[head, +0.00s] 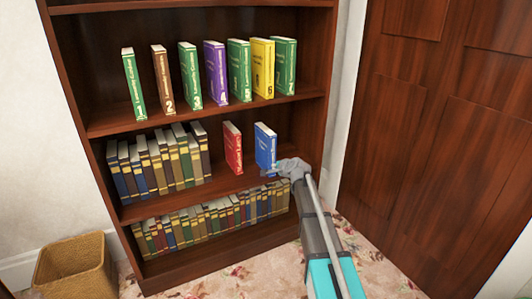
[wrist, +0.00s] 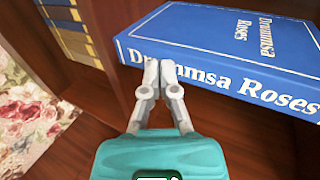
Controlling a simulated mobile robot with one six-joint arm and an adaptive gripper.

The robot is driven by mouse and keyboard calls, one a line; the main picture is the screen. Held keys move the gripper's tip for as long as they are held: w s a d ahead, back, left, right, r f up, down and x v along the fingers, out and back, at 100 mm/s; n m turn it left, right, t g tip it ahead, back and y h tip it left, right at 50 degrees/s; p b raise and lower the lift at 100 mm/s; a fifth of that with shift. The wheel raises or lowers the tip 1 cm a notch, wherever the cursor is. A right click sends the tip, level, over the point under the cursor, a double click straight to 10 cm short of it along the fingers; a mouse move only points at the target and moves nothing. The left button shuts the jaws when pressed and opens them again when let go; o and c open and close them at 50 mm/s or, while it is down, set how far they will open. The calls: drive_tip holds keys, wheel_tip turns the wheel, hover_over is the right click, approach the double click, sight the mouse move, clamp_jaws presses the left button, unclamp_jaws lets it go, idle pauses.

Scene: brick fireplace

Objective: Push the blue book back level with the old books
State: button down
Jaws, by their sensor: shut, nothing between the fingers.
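The blue book (head: 265,147) stands upright on the middle shelf, right of the red book (head: 232,148). Its foot is near the shelf's front edge and partly hidden by my gripper. In the wrist view the blue book (wrist: 225,50) fills the upper right, with its titled spine and cover showing. The old books (head: 160,163) stand in a row at the left of the same shelf. My gripper (head: 280,166) is shut and empty, at the book's lower right front. In the wrist view its fingertips (wrist: 159,68) overlap the spine; I cannot tell if they touch.
The upper shelf holds several numbered volumes (head: 215,73). More old books (head: 210,218) fill the lower shelf. The bookcase's right side wall (head: 313,120) is close to my gripper. A brown door (head: 440,130) stands at right, and a wicker basket (head: 75,268) at lower left.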

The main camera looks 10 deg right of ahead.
sight(273, 162)
drive_tip(key=shift+w+a, duration=0.25)
drive_tip(key=shift+w, duration=0.4)
drive_tip(key=shift+w+a, duration=0.2)
drive_tip(key=shift+w, duration=0.45)
drive_tip(key=shift+w+a, duration=0.2)
drive_tip(key=shift+w, duration=0.45)
drive_tip(key=shift+w+a, duration=0.1)
drive_tip(key=shift+w, duration=0.2)
drive_tip(key=shift+w+a, duration=0.25)
drive_tip(key=shift+w, duration=0.55)
drive_tip(key=shift+w+a, duration=0.25)
drive_tip(key=shift+w, duration=0.5)
drive_tip(key=shift+s, duration=0.15)
drive_tip(key=s+d, duration=0.3)
drive_tip(key=s, duration=0.6)
drive_tip(key=shift+s, duration=0.2)
idle(0.9)
